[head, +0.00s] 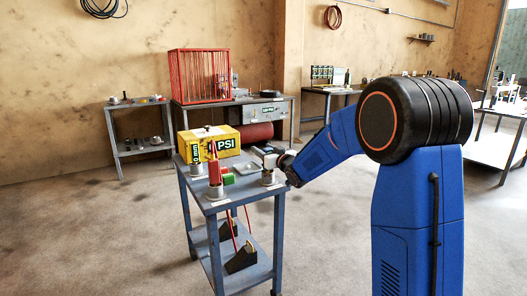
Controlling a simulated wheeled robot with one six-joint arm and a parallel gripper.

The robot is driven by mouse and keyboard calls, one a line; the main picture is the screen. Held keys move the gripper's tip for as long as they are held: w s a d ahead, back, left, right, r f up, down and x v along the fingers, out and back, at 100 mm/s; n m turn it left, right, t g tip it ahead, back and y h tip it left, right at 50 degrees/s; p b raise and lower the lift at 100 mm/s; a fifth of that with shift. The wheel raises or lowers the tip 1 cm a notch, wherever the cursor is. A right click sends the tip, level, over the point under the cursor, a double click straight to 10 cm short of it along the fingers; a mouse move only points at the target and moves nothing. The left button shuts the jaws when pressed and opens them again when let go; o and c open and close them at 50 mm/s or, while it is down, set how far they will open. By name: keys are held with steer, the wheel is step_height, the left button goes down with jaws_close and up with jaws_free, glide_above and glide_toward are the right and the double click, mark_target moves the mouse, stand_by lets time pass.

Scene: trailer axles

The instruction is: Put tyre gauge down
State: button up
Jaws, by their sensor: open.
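My gripper (266,163) is at the right side of the blue-grey cart's top (225,203), reaching in from the right. It is small in the picture, and I see nothing held between its jaws. I cannot pick out the tyre gauge for sure. A red upright piece (214,172) stands at a grey round base (216,192) near the cart's front left. A small green block (229,178) is beside it. A second grey round base (268,180) with a dark part on it is just below my gripper.
A yellow PSI box (208,142) stands at the back of the cart top. Dark wedges (240,260) are on the lower shelf. Behind are a bench with a red cage (199,76), a small side table (140,148) and another bench (330,90). The floor left of the cart is clear.

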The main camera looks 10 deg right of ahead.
steer(key=s+d+f+m+g+h, duration=0.1)
steer(key=s+d+g+h, duration=0.15)
steer(key=s, duration=0.85)
steer(key=s+d+f+m+g+h, duration=0.15)
steer(key=s+d, duration=0.25)
steer(key=s, duration=0.6)
steer(key=s+d+m+g+h, duration=0.15)
steer(key=s+d, duration=0.25)
steer(key=s, duration=0.7)
steer(key=s+a+f+g, duration=0.1)
steer(key=s+f+g, duration=0.2)
steer(key=s, duration=1.1)
steer(key=s+a+f+g, duration=0.2)
steer(key=s+f+g, duration=0.2)
steer(key=s, duration=1)
steer(key=shift+f, duration=0.85)
